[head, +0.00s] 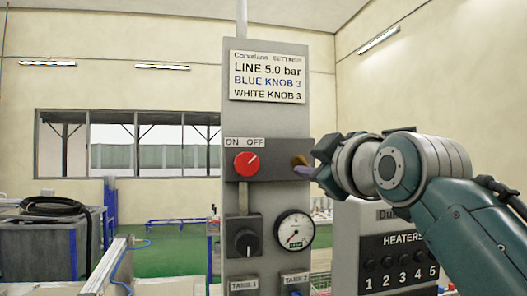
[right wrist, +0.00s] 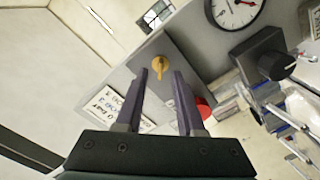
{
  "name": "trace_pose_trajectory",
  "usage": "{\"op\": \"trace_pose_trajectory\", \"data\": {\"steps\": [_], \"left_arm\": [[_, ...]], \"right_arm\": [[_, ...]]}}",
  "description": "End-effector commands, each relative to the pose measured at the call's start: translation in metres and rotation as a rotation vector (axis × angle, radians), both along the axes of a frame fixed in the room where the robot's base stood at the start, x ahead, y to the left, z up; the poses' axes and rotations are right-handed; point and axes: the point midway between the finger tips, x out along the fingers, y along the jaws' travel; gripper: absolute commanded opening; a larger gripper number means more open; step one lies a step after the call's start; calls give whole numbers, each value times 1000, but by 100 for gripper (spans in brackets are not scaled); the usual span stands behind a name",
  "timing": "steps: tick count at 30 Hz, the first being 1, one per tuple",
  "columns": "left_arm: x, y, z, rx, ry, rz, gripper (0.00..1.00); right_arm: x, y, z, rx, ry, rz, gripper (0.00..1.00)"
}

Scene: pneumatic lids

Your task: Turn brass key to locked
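The brass key (head: 299,160) sits on the dark box of the grey control column, right of the red knob, partly covered by my right gripper in the head view. In the right wrist view the brass key (right wrist: 187,66) shows a round brass base with a small handle. My right gripper (head: 308,168) is close in front of it. Contact cannot be told. The lock markings are not readable. My left gripper is not in view.
The red knob (head: 246,163) under an ON/OFF label, a black knob (head: 243,241) and a pressure gauge (head: 294,231) are on the same column. A settings sign (head: 267,76) is above.

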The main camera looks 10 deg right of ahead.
Motion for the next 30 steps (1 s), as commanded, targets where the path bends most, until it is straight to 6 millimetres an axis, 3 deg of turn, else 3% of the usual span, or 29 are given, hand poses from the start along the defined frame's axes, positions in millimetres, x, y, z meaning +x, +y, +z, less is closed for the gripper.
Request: {"op": "trace_pose_trajectory", "data": {"steps": [6, 18, 28, 30], "left_arm": [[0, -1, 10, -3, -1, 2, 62], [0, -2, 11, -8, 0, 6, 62], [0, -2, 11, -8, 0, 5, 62], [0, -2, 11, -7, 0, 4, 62]], "right_arm": [[19, 1, 1, -1, 1, 0, 38], [24, 1, -1, 0, 0, 0, 38], [24, 1, -1, 0, 1, -1, 2], [24, 1, -1, 0, 1, -1, 0]]}}
